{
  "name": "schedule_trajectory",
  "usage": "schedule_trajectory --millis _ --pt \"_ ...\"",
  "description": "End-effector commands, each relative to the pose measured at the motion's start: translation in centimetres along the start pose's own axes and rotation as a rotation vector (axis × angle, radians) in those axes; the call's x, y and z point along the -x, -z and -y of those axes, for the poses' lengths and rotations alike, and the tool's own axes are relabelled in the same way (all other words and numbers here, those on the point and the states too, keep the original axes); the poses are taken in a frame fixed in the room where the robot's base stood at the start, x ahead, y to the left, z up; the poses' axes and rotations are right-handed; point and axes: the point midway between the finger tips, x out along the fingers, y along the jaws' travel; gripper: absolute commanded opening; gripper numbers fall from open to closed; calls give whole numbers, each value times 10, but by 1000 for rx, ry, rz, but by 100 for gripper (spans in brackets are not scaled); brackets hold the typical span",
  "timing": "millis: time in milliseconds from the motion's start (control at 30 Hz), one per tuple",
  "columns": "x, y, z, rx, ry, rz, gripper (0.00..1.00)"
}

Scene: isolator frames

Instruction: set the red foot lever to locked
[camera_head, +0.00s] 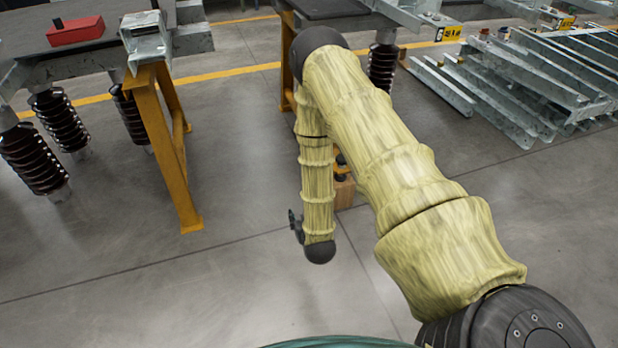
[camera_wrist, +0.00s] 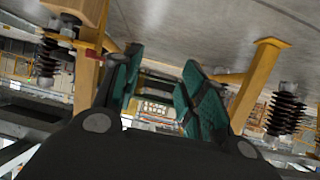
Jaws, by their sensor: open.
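In the wrist view, a small red part (camera_wrist: 92,53) shows beside a yellow trestle leg, just left of my left finger. It may be the red foot lever; it is too small and partly covered to tell its position. In the head view no foot lever can be made out; my arm covers most of the middle trestle. My gripper (camera_wrist: 160,88) is open, with green finger pads apart and nothing between them. In the head view only a dark bit of my gripper (camera_head: 295,222) shows, low over the floor.
A yellow trestle (camera_head: 165,140) stands on the left, and another yellow trestle (camera_head: 287,60) is behind my arm with a wooden block (camera_head: 345,192) at its foot. Brown ribbed insulators (camera_head: 35,158) hang at left. Steel profiles (camera_head: 520,85) lie at right. The front floor is clear.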

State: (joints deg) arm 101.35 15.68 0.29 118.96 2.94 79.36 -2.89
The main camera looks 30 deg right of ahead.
Motion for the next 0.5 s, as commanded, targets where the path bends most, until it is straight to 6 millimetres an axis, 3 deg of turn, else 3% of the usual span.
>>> schedule_trajectory --millis 33,200,500 --pt "-24 -2 -10 -11 -20 -67 42" --pt "-66 28 -39 -30 -81 -280 42" --pt "-92 60 -72 -41 -150 -485 42"
